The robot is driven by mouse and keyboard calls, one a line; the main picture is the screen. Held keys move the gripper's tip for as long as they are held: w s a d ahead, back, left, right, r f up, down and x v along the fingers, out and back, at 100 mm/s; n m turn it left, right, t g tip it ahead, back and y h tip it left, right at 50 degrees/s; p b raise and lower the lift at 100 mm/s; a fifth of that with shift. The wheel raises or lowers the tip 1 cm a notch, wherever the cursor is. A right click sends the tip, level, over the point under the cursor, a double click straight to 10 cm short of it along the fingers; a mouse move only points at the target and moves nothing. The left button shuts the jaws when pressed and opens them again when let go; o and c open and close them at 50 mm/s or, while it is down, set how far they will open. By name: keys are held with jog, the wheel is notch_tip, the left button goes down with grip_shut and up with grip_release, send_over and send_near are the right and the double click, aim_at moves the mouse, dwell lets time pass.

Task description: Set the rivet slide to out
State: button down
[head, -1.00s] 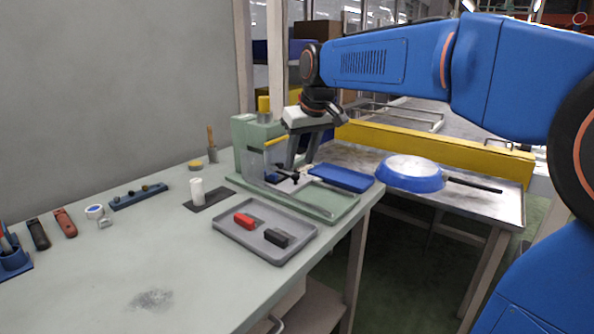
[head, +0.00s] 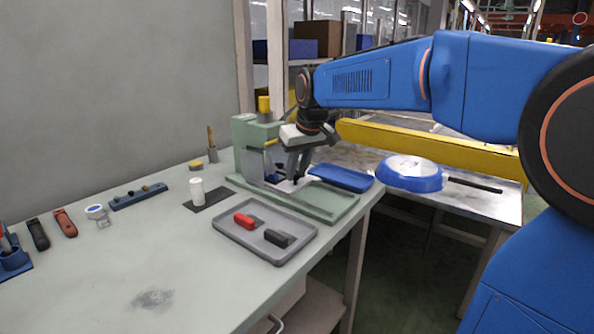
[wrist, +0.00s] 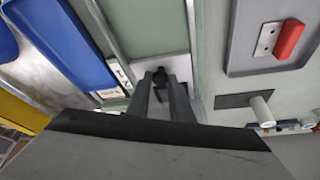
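The green riveting press (head: 246,141) stands at the table's far right corner. Its slide, a pale plate with a dark knob, lies low at the front of the press. In the wrist view the pale slide plate (wrist: 174,43) and its dark knob (wrist: 160,74) are seen from above. My gripper (head: 298,180) points down over the slide in the head view. In the wrist view my gripper's two dark fingers (wrist: 161,84) stand on either side of the knob, with their tips close to it. I cannot tell whether they touch or grip it.
A grey tray (head: 232,240) with a red and a black piece sits in front. A white cylinder (head: 197,190) stands left.

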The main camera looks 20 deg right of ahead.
jog(key=s+d, duration=0.2)
jog(key=s, duration=0.1)
jog(key=s+d, duration=0.3)
jog(key=s, duration=0.1)
jog(key=s+d, duration=0.2)
jog(key=s, duration=0.1)
jog(key=shift+s+d, duration=0.2)
jog(key=shift+d, duration=0.15)
jog(key=shift+s+d, duration=0.25)
jog(key=shift+s, duration=0.15)
jog(key=c, duration=1.6)
grip_release()
jog(key=shift+s+d, duration=0.1)
jog(key=v, duration=1.7)
jog(key=shift+s+r, duration=0.15)
jog(key=shift+s, duration=0.05)
jog(key=s+f+m, duration=0.1)
jog(key=s+f, duration=0.4)
jog(key=f, duration=0.5)
jog(key=s+a+f, duration=0.1)
jog(key=s+f, duration=0.4)
jog(key=f, duration=0.5)
jog(key=s+a+f+m+h, duration=0.1)
jog(key=s+f, duration=0.4)
jog(key=f, duration=0.5)
jog(key=shift+s+a+m+t, duration=0.1)
jog(key=shift+s+m+t, duration=0.2)
jog(key=shift+s, duration=0.1)
